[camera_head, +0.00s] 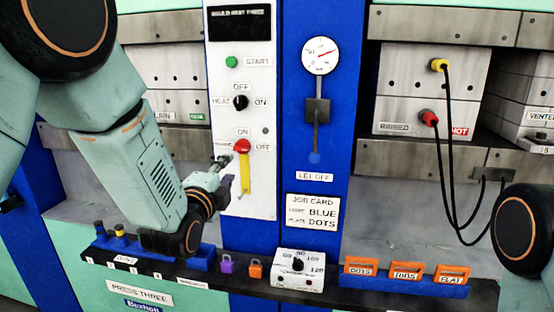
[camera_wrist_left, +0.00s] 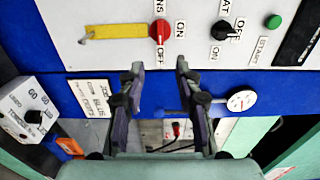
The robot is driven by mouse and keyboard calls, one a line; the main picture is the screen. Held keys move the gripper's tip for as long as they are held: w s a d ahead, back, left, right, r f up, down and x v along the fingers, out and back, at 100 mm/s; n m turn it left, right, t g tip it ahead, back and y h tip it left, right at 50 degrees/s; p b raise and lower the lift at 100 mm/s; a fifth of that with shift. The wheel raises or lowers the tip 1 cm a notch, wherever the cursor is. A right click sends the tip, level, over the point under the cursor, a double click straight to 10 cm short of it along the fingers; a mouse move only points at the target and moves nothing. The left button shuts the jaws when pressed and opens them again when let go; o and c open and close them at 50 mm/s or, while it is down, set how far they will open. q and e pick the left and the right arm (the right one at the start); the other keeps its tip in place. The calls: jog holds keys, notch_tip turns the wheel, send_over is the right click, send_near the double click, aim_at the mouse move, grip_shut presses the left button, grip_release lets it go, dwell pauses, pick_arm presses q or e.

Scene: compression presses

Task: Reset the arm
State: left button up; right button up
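My left gripper (camera_head: 222,163) is beside the white control panel (camera_head: 265,60), left of the red mains knob (camera_head: 242,146) in the head view. In the left wrist view my left gripper (camera_wrist_left: 157,72) has its two fingers apart with nothing between them. There the red knob (camera_wrist_left: 160,28) lies beyond the fingertips, apart from them. A yellow tag (camera_head: 245,175) hangs below the knob. My right gripper is out of view; only part of my right arm shows at the right edge of the head view.
A shelf below holds a blue tray, a purple padlock (camera_head: 227,263), an orange padlock (camera_head: 256,268), a white dial box (camera_head: 298,270) and several orange labelled plates (camera_head: 407,274). Black cables (camera_head: 449,150) hang at the right. A gauge (camera_head: 320,55) and lever are on the blue post.

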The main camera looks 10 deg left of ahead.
pick_arm(q)
jog(key=s+f+n+g+b, duration=0.1)
jog(key=s+f+n+g, duration=0.2)
jog(key=s+f+n, duration=0.35)
jog(key=s+a+f+n+g+b, duration=0.1)
jog(key=s+f+n+g, duration=0.2)
jog(key=f, duration=0.7)
jog(key=s+f+n+g+b, duration=0.15)
jog(key=s+f+n, duration=0.3)
jog(key=f, duration=0.45)
jog(key=s+f+n+g+b, duration=0.1)
jog(key=s+f+g, duration=0.2)
jog(key=s+f, duration=0.4)
jog(key=s+f+n+g+b, duration=0.2)
jog(key=s+f+g, duration=0.2)
jog(key=s, duration=0.9)
jog(key=s+f+n+g+b, duration=0.1)
jog(key=s+f+g+b, duration=0.1)
jog(key=s+f, duration=0.8)
jog(key=shift+s+a+f+n+g+y, duration=0.3)
jog(key=shift+s+f+n+g, duration=0.15)
jog(key=shift+g, duration=0.3)
jog(key=shift+r, duration=0.1)
